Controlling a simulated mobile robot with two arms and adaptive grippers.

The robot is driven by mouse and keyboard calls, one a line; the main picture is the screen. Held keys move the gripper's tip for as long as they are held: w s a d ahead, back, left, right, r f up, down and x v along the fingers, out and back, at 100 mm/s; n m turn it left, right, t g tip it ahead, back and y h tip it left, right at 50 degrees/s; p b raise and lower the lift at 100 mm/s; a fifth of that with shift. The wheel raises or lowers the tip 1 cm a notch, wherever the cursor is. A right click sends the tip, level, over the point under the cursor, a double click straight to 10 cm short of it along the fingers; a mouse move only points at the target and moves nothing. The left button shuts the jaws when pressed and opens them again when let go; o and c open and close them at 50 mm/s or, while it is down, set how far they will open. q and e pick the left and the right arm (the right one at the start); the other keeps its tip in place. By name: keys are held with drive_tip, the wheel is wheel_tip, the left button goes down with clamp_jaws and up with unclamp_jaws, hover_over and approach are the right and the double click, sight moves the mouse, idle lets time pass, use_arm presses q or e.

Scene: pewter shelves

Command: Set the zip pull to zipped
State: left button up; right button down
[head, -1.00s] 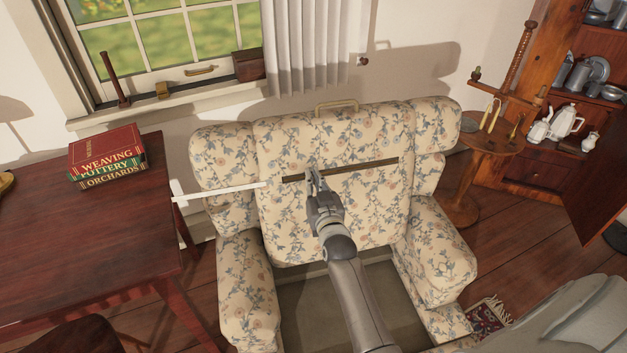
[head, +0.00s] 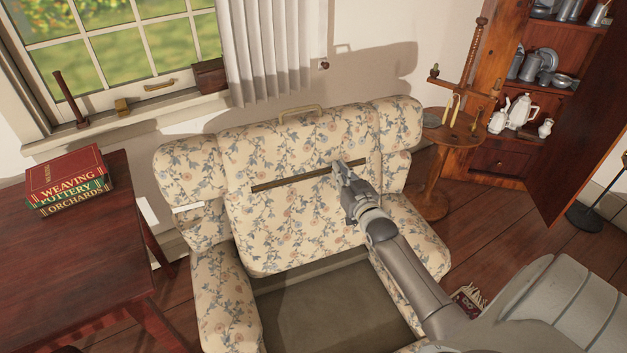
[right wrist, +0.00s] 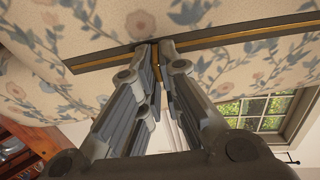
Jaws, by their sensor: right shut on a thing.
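The zip (head: 290,181) is a dark strip running across the back cushion of a floral armchair (head: 290,232). My right gripper (head: 341,167) is at this strip, nearer its right end in the head view. In the right wrist view the strip (right wrist: 235,36) crosses the cloth behind the fingertips (right wrist: 153,50). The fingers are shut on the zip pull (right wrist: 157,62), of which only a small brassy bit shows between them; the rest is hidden. My left gripper is not in view.
A dark table (head: 75,255) with stacked books (head: 68,180) stands at the left. A white bar (head: 187,207) lies by the chair's left wing. A small round table (head: 450,130) and an open cabinet (head: 500,165) are at the right. The chair seat (head: 330,300) is empty.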

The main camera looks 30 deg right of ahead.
sight(357, 158)
drive_tip(key=d, duration=0.2)
drive_tip(key=s+d, duration=0.1)
drive_tip(key=d, duration=0.1)
drive_tip(key=d+b, duration=0.1)
drive_tip(key=d, duration=0.1)
drive_tip(key=shift+s+d+r, duration=0.2)
drive_tip(key=shift+s+d, duration=0.05)
drive_tip(key=shift+d, duration=0.15)
drive_tip(key=c, duration=1.6)
unclamp_jaws()
drive_tip(key=shift+d+f, duration=0.1)
drive_tip(key=shift+s, duration=0.1)
drive_tip(key=shift+s+a+f, duration=0.1)
drive_tip(key=shift+s+a, duration=0.1)
drive_tip(key=shift+s, duration=0.05)
drive_tip(key=v, duration=1.1)
drive_tip(key=shift+s, duration=0.2)
